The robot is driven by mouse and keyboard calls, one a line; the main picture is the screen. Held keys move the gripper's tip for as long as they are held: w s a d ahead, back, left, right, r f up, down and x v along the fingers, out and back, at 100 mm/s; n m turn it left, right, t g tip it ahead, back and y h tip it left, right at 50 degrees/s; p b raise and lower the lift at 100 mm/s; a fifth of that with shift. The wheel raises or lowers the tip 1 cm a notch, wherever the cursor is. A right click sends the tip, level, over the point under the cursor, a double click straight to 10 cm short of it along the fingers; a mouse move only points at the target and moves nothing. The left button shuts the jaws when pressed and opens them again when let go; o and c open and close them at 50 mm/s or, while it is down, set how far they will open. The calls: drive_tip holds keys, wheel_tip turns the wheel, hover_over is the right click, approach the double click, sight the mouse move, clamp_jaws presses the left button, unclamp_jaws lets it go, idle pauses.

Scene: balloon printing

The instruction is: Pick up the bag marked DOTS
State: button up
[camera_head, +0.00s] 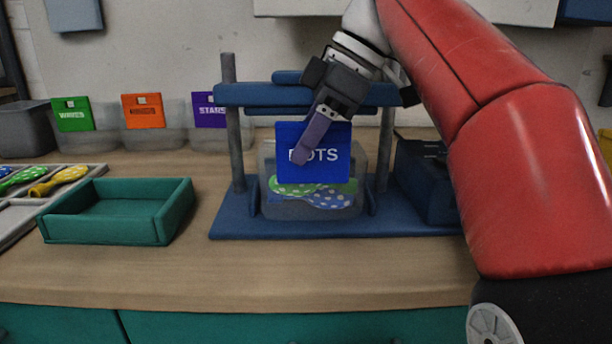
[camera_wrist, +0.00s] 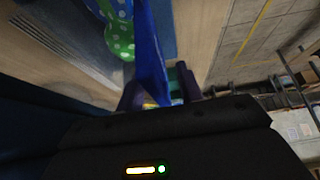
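The bag marked DOTS (camera_head: 335,168) has a blue header card above a clear lower part with green and blue dotted balloons (camera_head: 325,197). It stands upright in the blue press frame (camera_head: 230,222). My gripper (camera_head: 305,150) comes down from above, with one purple finger in front of the card, covering part of the lettering. The other finger is hidden behind the card in the head view. In the wrist view, the blue card (camera_wrist: 152,55) runs between the two fingers (camera_wrist: 158,90). They stand apart, with a visible gap on the right side of the card.
A green tray (camera_head: 110,238) sits on the wooden counter at left, beside a grey tray of balloons (camera_head: 20,210). Bins with WAVES (camera_head: 73,114), an orange card (camera_head: 143,110) and STARS (camera_head: 208,110) stand behind. A dark blue box (camera_head: 425,185) is right of the bag. The front counter is clear.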

clamp_jaws()
drive_tip(key=shift+r, duration=0.1)
